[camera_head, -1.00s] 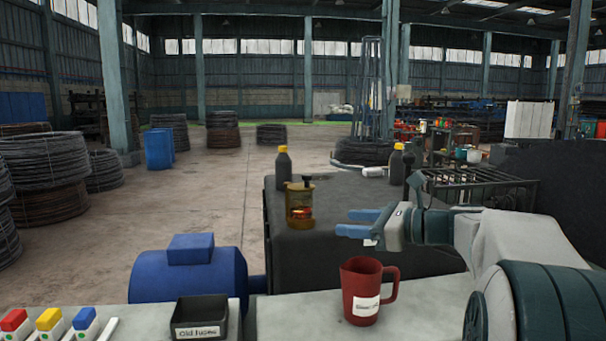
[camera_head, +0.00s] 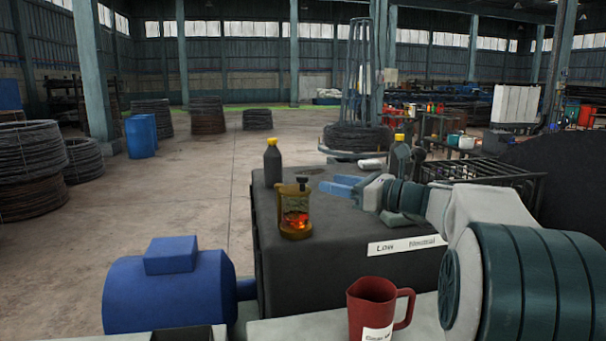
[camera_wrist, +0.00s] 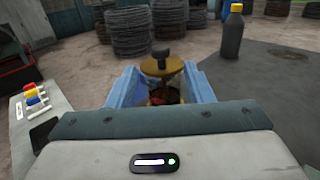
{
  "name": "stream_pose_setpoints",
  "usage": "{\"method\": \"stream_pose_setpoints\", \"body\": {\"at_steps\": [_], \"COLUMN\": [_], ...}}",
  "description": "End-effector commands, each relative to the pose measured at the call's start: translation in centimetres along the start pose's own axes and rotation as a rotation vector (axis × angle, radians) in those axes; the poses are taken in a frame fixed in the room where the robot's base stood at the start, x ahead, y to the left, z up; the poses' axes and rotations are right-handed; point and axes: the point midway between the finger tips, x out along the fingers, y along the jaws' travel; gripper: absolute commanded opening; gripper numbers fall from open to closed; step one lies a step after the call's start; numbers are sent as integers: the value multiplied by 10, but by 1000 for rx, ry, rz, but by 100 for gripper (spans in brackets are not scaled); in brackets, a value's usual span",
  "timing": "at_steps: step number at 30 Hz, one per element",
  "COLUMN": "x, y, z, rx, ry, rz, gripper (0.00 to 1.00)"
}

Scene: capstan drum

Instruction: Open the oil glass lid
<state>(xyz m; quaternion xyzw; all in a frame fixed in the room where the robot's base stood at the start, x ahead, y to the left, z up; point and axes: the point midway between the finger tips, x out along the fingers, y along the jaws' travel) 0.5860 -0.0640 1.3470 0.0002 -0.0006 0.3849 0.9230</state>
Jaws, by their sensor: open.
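The oil glass (camera_head: 295,212) stands on the dark box top, amber and see-through with orange-red oil at its bottom. Its lid (camera_wrist: 162,68) is a brownish disc with a dark knob (camera_wrist: 162,50) on top, and sits on the glass. In the head view the knob (camera_head: 304,182) shows at the glass's upper right. My gripper (camera_head: 338,187) is open and empty, to the right of the glass and apart from it. In the wrist view its blue fingers (camera_wrist: 157,88) stand left and right of the glass, which lies ahead between them. The glass's lower part is hidden there.
A dark bottle with a yellow cap (camera_head: 272,162) stands behind the glass, and another (camera_head: 399,158) stands behind my arm. A red mug (camera_head: 374,308) is on the near ledge. A blue motor (camera_head: 170,288) is at the left. The box top (camera_head: 335,225) is clear in front.

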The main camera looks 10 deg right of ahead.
Motion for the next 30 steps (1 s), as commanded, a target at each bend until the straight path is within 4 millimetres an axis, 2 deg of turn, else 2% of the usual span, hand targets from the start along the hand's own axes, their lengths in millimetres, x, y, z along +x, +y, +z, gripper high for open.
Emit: {"method": "stream_pose_setpoints", "body": {"at_steps": [1, 6, 12, 18, 26, 27, 30], "x": [13, 48, 78, 91, 92, 92, 92], "y": [1, 0, -2, -2, -2, -2, -2], "z": [2, 2, 1, 0, 0, 0, 0], "rx": [1, 2, 2, 0, 0, 0, 0], "ry": [1, 0, 1, 1, 1, 1, 1], "rz": [4, 2, -2, -5, -5, -5, -5], "gripper": [47, 47, 47, 47, 47, 41, 14]}}
